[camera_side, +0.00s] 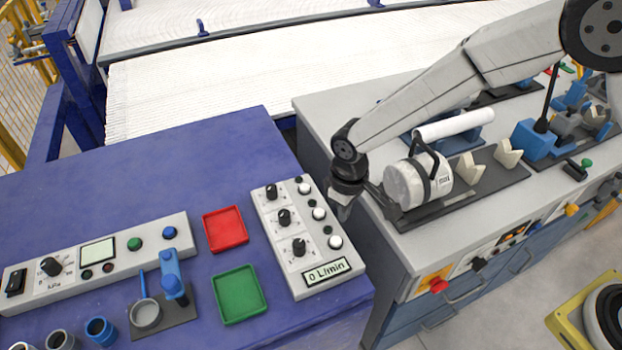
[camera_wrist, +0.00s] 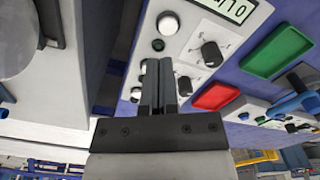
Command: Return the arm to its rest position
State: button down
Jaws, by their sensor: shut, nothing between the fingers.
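My gripper (camera_side: 343,207) hangs from my arm over the gap between the blue table and the grey bench, just right of the white control panel. It is apart from the surfaces as far as I can tell. In the wrist view its two dark fingers (camera_wrist: 159,80) lie side by side, shut, with nothing between them. The white control panel (camera_side: 304,237) with black knobs and white buttons lies close to the fingers; it also shows behind them in the wrist view (camera_wrist: 190,35).
A red tray (camera_side: 225,230) and a green tray (camera_side: 239,294) lie on the blue table (camera_side: 130,180). A white cylindrical device (camera_side: 405,184) stands on the grey bench (camera_side: 330,110), close right of my gripper. Pipe pieces (camera_side: 101,330) stand at the front left. A white conveyor (camera_side: 200,85) runs behind.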

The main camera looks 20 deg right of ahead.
jog(key=s+d+r+m+t, duration=0.1)
jog(key=s+d+r+m, duration=0.2)
jog(key=s+d, duration=0.3)
jog(key=s+d+r+m+t, duration=0.1)
jog(key=s+d+r, duration=0.5)
jog(key=d, duration=1)
jog(key=shift+s+d+r+m+t, duration=0.15)
jog(key=shift+s+d+m+t, duration=0.15)
jog(key=shift+s+m, duration=0.45)
jog(key=c, duration=1.3)
grip_release()
jog(key=shift+w, duration=0.25)
